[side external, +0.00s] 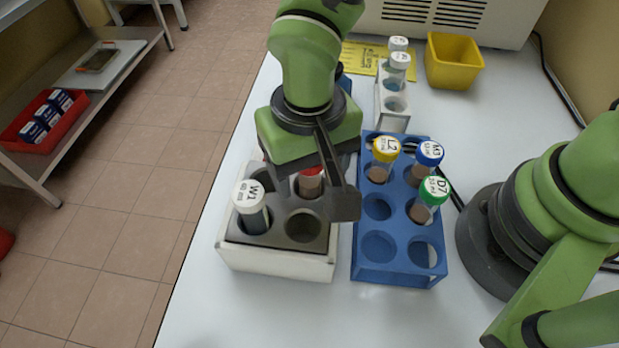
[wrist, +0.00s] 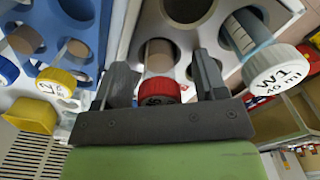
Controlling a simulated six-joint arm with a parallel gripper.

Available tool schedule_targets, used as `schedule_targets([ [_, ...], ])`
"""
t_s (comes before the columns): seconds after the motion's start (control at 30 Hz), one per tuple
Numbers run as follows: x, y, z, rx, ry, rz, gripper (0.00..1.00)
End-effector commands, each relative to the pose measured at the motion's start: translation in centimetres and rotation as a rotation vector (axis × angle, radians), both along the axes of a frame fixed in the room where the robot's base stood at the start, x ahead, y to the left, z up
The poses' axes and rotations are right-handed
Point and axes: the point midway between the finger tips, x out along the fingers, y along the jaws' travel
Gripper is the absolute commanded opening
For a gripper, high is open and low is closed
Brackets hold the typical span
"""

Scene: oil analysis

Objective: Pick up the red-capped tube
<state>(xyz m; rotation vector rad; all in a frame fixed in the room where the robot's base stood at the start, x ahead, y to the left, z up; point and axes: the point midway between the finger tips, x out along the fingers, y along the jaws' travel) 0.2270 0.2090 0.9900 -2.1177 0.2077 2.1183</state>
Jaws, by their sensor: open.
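The red-capped tube (wrist: 160,90) shows in the wrist view between the two fingers of my open gripper (wrist: 165,82), with its cap towards the camera. I cannot tell whether the fingers touch it. In the side view the tube (side external: 311,182) stands in the back right hole of the white rack with a dark top (side external: 277,262). My gripper (side external: 335,190) is over that rack and hides most of the red cap. A white-capped tube marked W1 (side external: 250,207) stands in the same rack at the left; it also shows in the wrist view (wrist: 278,67).
A blue rack (side external: 377,273) stands just right, holding yellow-capped (side external: 385,152), blue-capped (side external: 428,158) and green-capped (side external: 432,193) tubes. Behind it are a narrow rack (side external: 393,122) with white-capped tubes and a yellow bin (side external: 453,62). The table front is clear.

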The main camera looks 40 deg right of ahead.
Motion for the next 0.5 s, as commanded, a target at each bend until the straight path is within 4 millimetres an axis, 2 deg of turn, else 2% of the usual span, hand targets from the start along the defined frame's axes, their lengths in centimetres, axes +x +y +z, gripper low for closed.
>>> schedule_targets([
  [0.1,0.0,0.0,0.03,0.0,0.0,0.0,0.63],
  [0.3,0.0,0.0,0.05,0.0,0.0,0.001,0.17],
  [0.33,0.0,0.0,0.05,0.0,0.0,0.001,0.12],
  [0.5,0.0,0.0,0.07,0.0,0.0,0.001,0.12],
])
